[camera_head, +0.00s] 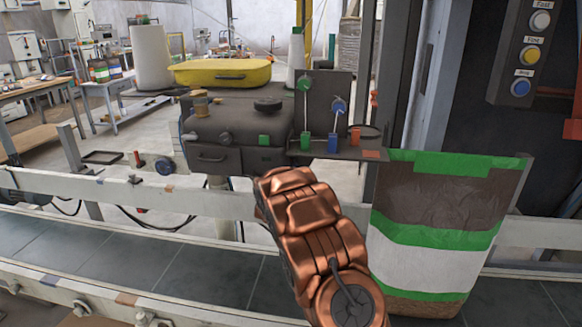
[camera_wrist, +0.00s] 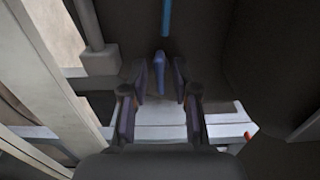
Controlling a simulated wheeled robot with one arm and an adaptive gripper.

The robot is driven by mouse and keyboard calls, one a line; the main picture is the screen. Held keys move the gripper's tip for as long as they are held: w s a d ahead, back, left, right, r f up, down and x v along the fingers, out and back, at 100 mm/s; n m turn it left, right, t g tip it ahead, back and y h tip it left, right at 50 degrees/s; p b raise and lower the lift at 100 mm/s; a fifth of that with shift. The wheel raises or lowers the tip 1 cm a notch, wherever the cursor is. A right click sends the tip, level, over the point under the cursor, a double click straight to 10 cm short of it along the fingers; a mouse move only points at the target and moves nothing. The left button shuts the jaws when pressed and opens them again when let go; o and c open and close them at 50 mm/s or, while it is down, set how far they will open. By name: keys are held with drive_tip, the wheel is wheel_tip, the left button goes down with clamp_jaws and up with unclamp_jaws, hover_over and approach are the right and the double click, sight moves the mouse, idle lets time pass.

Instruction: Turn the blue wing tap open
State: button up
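In the wrist view a dull blue, narrow upright piece that looks like the wing of the blue tap (camera_wrist: 158,75) stands between the fingertips of my gripper (camera_wrist: 158,82). The two dark fingers are apart, one on each side of it, with a gap showing on both sides. How far the tap lies beyond the fingertips is hard to tell. In the head view my copper-coloured arm hides the gripper, and I cannot make out this tap there.
The dark machine body (camera_head: 230,128) carries a yellow tub (camera_head: 222,73). Green and blue fittings (camera_head: 333,143) stand on its right side. A filled bag (camera_head: 440,225) stands close right of my arm. A pale rail (camera_head: 130,198) crosses in front. A light blue rod (camera_wrist: 166,18) lies above the tap in the wrist view.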

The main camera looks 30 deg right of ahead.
clamp_jaws()
drive_tip(key=shift+n, duration=0.3)
drive_tip(key=shift+n+p, duration=2.4)
drive_tip(key=shift+n, duration=6.3)
drive_tip(key=shift+o, duration=1)
unclamp_jaws()
